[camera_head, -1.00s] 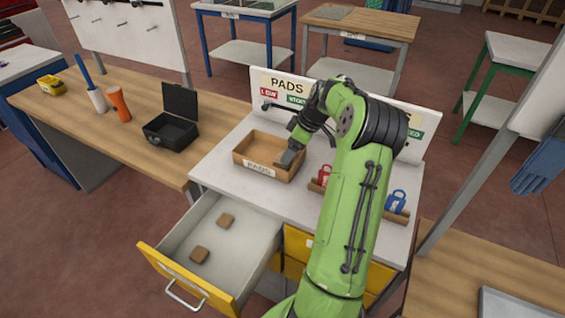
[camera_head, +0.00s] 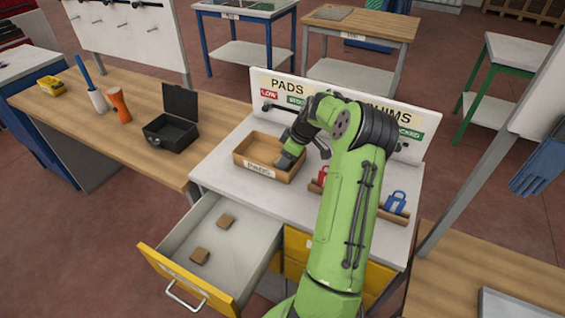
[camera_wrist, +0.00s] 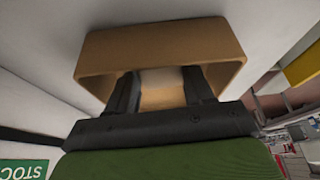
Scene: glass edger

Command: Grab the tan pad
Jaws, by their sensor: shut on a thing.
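The wooden tray labelled PADS (camera_head: 243,161) sits on the white bench top. My gripper (camera_head: 287,160) reaches down into its right end. In the wrist view my gripper (camera_wrist: 162,92) has its two dark fingers inside the tray (camera_wrist: 160,43), shut on a pale tan pad (camera_wrist: 162,78) between them. The pad is only partly seen there, and it is hidden by my gripper in the head view. Two brown-tan pads lie apart in the open drawer, one further back (camera_head: 226,221) and one nearer the front (camera_head: 200,256).
The yellow-fronted drawer (camera_head: 185,277) stands open below the bench. A red padlock-shaped tag (camera_head: 323,174) and a blue one (camera_head: 397,202) stand right of the tray, near my arm. The sign board (camera_head: 290,88) rises behind. An open black case (camera_head: 172,130) is at left.

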